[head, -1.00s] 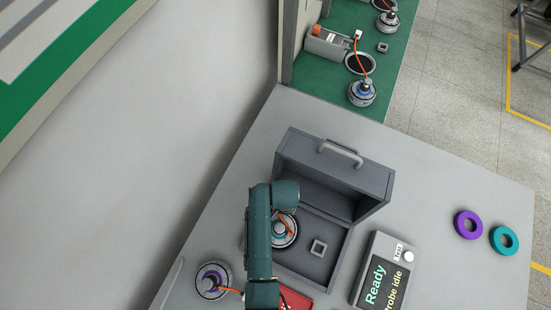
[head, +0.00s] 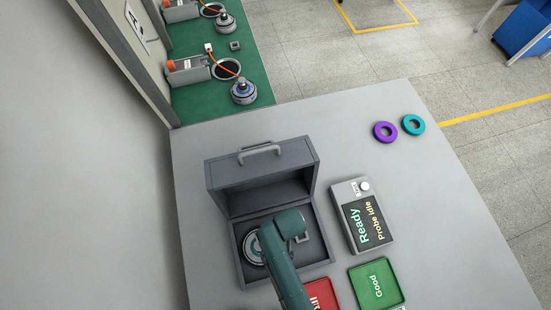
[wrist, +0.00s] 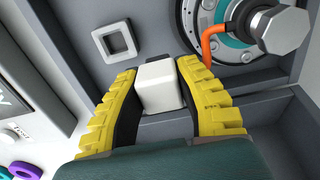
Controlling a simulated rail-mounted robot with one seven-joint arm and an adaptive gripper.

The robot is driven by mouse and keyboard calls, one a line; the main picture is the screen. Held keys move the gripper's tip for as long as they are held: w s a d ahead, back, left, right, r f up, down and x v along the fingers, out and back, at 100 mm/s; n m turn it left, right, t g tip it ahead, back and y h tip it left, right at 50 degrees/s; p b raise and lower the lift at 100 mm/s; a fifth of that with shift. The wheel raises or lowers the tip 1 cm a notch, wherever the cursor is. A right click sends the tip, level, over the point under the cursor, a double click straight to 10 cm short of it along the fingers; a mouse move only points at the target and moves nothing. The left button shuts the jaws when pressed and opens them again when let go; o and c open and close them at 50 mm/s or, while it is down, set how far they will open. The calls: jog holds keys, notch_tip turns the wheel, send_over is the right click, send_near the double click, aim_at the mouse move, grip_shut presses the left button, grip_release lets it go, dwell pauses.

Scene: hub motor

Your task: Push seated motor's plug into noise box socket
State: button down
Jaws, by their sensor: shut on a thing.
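My gripper (wrist: 160,100) has yellow ribbed fingers shut on a white block-shaped plug (wrist: 161,86). The motor (wrist: 240,28), with a metal shaft and a teal ring, sits in the floor of the noise box (head: 222,176) and shows at upper right in the wrist view. Its orange cable (wrist: 207,45) runs down behind the right finger. The square grey socket (wrist: 120,41) lies up and left of the plug, apart from it in the picture. In the head view my arm covers part of the motor (head: 253,247), most of the socket, and the gripper.
The box's lid (head: 262,170) stands open at the back. A tester (head: 365,215) reading "Ready, Probe idle" is right of the box. A red tray (head: 322,294) and a green "Good" tray (head: 376,284) lie in front. Purple (head: 385,132) and teal (head: 413,124) rings lie on the table beyond.

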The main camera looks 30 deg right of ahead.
jog(key=s+d, duration=0.3)
jog(key=d, duration=0.1)
jog(key=shift+s+d, duration=0.2)
jog(key=shift+s, duration=0.2)
jog(key=shift+s+d+f+b, duration=0.1)
jog(key=shift+d+f+b, duration=0.05)
jog(key=shift+f+b, duration=0.7)
jog(key=shift+f, duration=0.65)
jog(key=shift+f, duration=0.15)
jog(key=shift+f+b, duration=0.45)
jog(key=shift+f, duration=0.45)
